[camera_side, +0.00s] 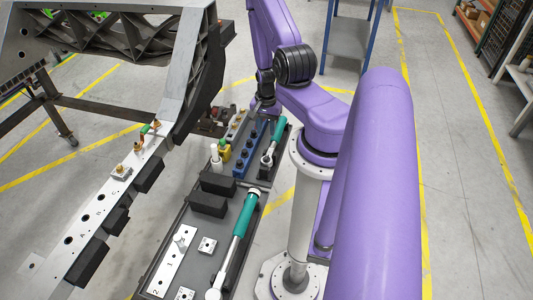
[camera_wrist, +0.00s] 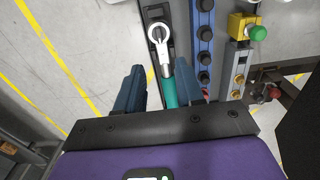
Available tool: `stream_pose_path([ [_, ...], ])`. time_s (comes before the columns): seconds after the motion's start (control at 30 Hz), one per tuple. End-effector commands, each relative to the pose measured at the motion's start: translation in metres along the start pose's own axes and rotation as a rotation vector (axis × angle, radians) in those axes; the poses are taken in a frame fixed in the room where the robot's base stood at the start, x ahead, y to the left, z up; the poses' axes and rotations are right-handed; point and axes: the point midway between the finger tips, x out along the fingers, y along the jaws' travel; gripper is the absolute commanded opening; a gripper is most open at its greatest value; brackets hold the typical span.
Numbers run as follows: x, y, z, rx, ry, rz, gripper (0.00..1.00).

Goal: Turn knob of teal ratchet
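A teal-handled ratchet (camera_side: 275,140) lies in the far part of the dark tray, its silver head toward the viewer. The wrist view shows its round silver head with a knob (camera_wrist: 158,33) near the top and its teal handle (camera_wrist: 170,92) running down between my fingers. My gripper (camera_wrist: 159,67) is open and empty, with one blue finger on each side of the handle. It appears to be above the ratchet; contact is not visible. A second, larger teal-handled tool (camera_side: 237,224) lies in the near tray.
A blue rail with dark knobs (camera_wrist: 205,45) runs right of the ratchet. A yellow block with a green button (camera_wrist: 256,32) stands farther right. Black blocks (camera_side: 207,204) sit in the near tray (camera_side: 165,240). The metal chassis (camera_side: 190,60) stands to the left.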

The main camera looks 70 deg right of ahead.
Motion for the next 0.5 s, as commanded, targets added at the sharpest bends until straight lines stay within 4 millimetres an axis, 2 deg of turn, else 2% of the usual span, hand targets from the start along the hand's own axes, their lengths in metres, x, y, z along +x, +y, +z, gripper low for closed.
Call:
stream_pose_path([
  [0.27, 0.011, 0.002, 0.002, -0.002, -0.001, 0.001, 0.37],
  [0.5, 0.041, 0.002, 0.002, 0.0, -0.002, 0.002, 0.37],
])
